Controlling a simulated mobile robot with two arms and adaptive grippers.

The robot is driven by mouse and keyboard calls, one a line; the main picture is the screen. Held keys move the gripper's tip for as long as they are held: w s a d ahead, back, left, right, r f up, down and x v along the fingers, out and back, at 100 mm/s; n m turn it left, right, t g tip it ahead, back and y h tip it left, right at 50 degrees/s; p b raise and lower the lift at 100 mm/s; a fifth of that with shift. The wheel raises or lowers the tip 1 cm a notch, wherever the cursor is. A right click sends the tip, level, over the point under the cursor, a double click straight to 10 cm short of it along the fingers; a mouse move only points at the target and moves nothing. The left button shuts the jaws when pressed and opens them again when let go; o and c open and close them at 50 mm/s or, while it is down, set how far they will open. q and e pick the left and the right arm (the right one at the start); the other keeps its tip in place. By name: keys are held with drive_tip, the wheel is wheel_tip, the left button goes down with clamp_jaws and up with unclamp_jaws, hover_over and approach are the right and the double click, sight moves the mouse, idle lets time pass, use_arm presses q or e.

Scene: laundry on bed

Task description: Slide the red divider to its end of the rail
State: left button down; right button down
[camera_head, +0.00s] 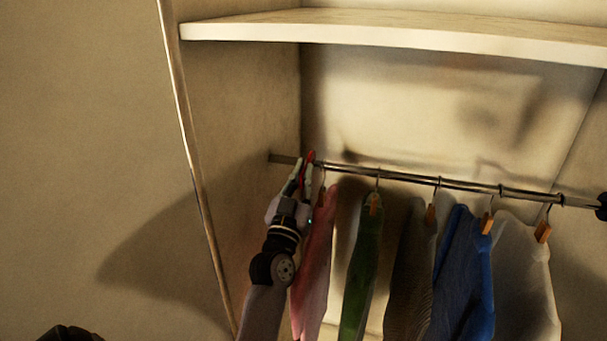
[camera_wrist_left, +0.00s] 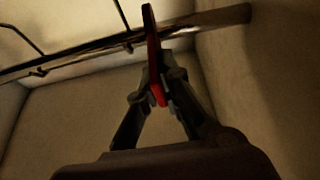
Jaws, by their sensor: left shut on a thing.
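The red divider (camera_head: 310,156) hangs on the metal rail (camera_head: 400,177) near the rail's left end. It shows edge-on in the left wrist view (camera_wrist_left: 156,75), its lower part between my fingers. My left gripper (camera_head: 305,172) is shut on the divider just below the rail. In the left wrist view my left gripper (camera_wrist_left: 160,85) has a finger on each side of the red plate. A short stretch of bare rail runs between the divider and the left side wall. My right gripper cannot be made out in the head view.
Pink (camera_head: 317,260), green (camera_head: 361,265), dark, blue (camera_head: 463,270) and white garments hang from the rail right of the divider, the pink one close beside my left gripper. A shelf (camera_head: 400,38) is above. The closet's left side wall (camera_head: 245,110) is close by.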

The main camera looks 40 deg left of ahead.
use_arm(q)
drive_tip(key=a, duration=0.1)
drive_tip(key=s+a, duration=0.1)
drive_tip(key=a, duration=0.1)
drive_tip(key=shift+s+a, duration=0.15)
idle(0.4)
drive_tip(key=c, duration=2.1)
unclamp_jaws()
drive_tip(key=shift+c, duration=0.2)
drive_tip(key=o, duration=0.4)
drive_tip(key=v, duration=1.2)
drive_tip(key=shift+f, duration=0.1)
drive_tip(key=shift+c, duration=0.3)
